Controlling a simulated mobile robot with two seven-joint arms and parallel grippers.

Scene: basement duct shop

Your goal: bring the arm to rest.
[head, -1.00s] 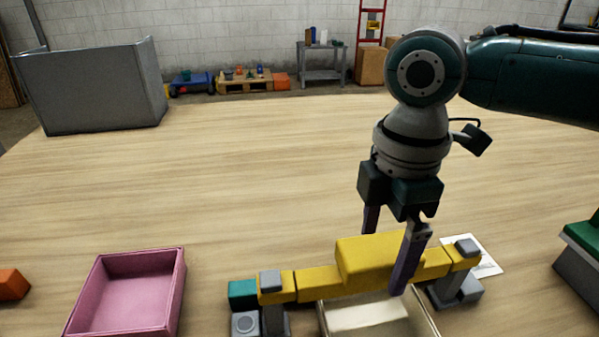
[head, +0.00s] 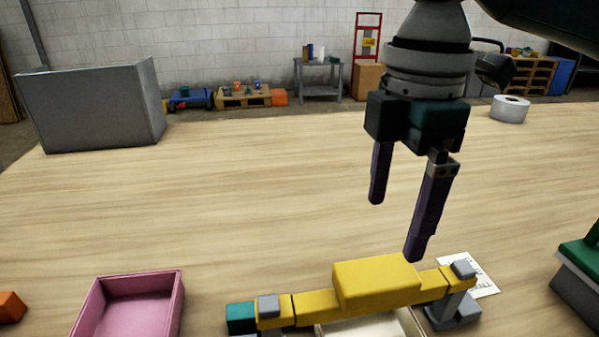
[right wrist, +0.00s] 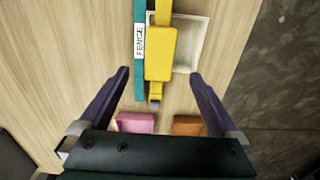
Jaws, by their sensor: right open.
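My right gripper (head: 395,230) hangs open and empty above the wooden table (head: 250,200) in the head view. Its two dark purple fingers are spread apart and point down. The yellow piece (head: 376,284) lies below the fingertips across grey supports and does not touch them. In the right wrist view my right gripper (right wrist: 158,80) also shows open, with the yellow piece (right wrist: 161,55) ahead of and between the fingers. My left gripper is not in view.
A cream tray (head: 365,328) lies under the yellow piece. A teal fence (right wrist: 139,60) runs beside it. A grey metal panel (head: 90,105) stands at the back left. The table's middle is clear.

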